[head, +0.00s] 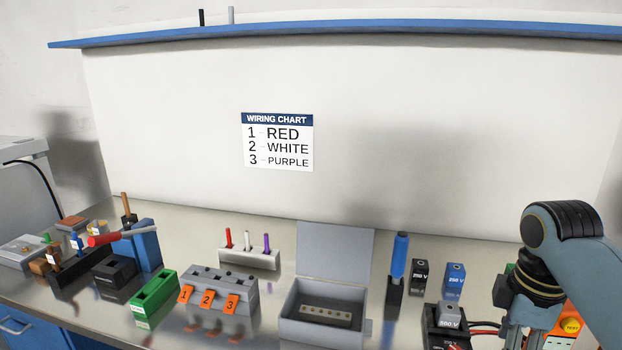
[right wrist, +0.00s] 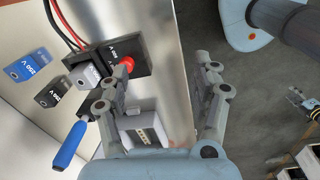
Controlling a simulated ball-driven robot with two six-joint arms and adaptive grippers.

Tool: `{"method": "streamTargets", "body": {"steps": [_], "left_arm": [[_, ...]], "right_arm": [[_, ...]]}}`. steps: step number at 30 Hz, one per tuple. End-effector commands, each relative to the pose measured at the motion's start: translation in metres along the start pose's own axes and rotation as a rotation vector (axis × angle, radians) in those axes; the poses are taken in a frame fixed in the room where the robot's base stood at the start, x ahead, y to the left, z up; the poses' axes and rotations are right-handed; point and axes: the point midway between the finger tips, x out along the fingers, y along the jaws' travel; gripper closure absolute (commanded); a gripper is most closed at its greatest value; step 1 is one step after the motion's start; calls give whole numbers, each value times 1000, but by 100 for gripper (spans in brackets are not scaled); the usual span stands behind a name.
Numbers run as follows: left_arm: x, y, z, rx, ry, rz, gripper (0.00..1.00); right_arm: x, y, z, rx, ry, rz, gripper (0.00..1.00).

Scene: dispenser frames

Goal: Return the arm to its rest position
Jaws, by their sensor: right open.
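My right arm reaches down at the right of the head view, with its gripper (head: 540,335) low over the right end of the bench and partly cut off by the bottom edge. In the right wrist view my right gripper (right wrist: 165,72) has its two fingers spread apart with nothing between them. The bench edge passes between the fingers in that view, with floor beyond it. The left finger overlaps the view of a black base with a red button (right wrist: 126,61). I cannot tell whether it touches. My left gripper is not identifiable in either view.
An open grey box (head: 290,305), a blue-handled tool (head: 399,262), a black block (head: 419,275) and a blue block (head: 453,281) stand near the arm. A grey block (head: 449,315) sits on a black base. A numbered terminal block (head: 219,290) stands further left.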

Motion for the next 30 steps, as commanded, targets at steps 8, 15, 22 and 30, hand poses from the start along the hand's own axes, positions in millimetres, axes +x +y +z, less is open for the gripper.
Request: {"method": "streamTargets", "body": {"steps": [8,15,22,30], "left_arm": [[0,0,8,0,-12,0,60],[0,0,8,0,-12,0,60],[0,0,7,0,-11,0,60],[0,0,6,0,-8,0,60]], "right_arm": [[13,-63,21,280,18,71,35],[4,-124,41,572,70,137,35],[-18,-170,57,813,133,176,35],[-49,-210,71,1038,204,199,35]]}}
